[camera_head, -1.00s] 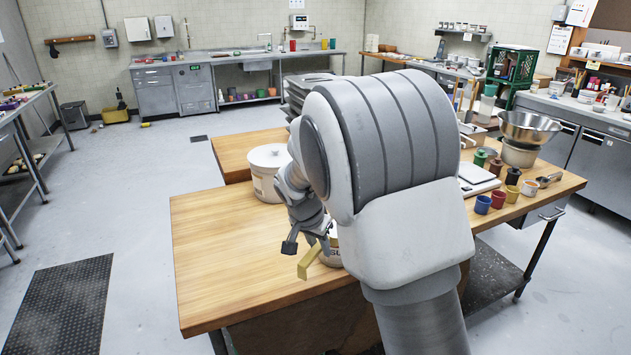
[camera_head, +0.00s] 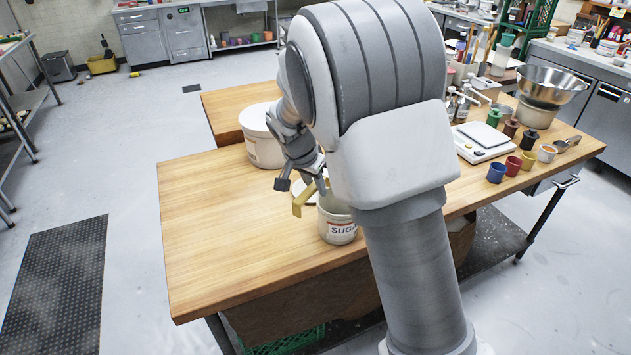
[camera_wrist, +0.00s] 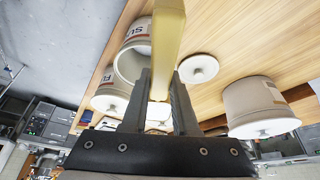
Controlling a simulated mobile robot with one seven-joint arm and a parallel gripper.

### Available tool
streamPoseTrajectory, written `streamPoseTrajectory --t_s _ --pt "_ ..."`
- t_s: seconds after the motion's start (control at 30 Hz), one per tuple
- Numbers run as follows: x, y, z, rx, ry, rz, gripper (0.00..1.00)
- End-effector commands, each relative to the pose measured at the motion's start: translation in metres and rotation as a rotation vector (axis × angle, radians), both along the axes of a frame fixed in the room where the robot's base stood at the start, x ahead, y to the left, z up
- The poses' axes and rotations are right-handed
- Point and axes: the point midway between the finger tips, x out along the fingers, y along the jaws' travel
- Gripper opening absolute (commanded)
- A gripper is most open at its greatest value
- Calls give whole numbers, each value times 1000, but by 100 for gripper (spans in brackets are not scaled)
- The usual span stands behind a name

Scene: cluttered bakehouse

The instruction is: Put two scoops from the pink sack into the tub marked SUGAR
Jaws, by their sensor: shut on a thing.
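The tub marked SUGAR (camera_head: 341,232) stands on the wooden table, partly behind my arm. Its top is open; in the wrist view the open tub (camera_wrist: 125,66) is left of the fingers. My gripper (camera_head: 301,184) is shut on a yellow, flat-sided thing (camera_head: 301,202), which looks like the scoop's handle. It also fills the top middle of the wrist view (camera_wrist: 167,40). It is beside the tub's left rim in the head view. The scoop's bowl and any load in it cannot be made out. The pink sack is not seen in any view.
A large lidded white tub (camera_head: 262,150) stands behind, to the left. A loose round lid (camera_wrist: 198,69) lies on the table. A scale (camera_head: 482,142), coloured cups (camera_head: 497,172) and a steel bowl (camera_head: 551,86) are at the right. The table's left part is bare.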

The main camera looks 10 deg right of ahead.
Motion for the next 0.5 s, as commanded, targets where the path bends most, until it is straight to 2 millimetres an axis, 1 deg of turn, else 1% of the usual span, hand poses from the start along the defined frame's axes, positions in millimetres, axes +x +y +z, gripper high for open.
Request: streamPoseTrajectory --t_s 0.37,0.4,0.5 --pt "0 0 -38 -1 1 1 0" --pt "0 -2 -40 16 -13 -2 0" --pt "-1 -3 -37 101 -85 -4 0"
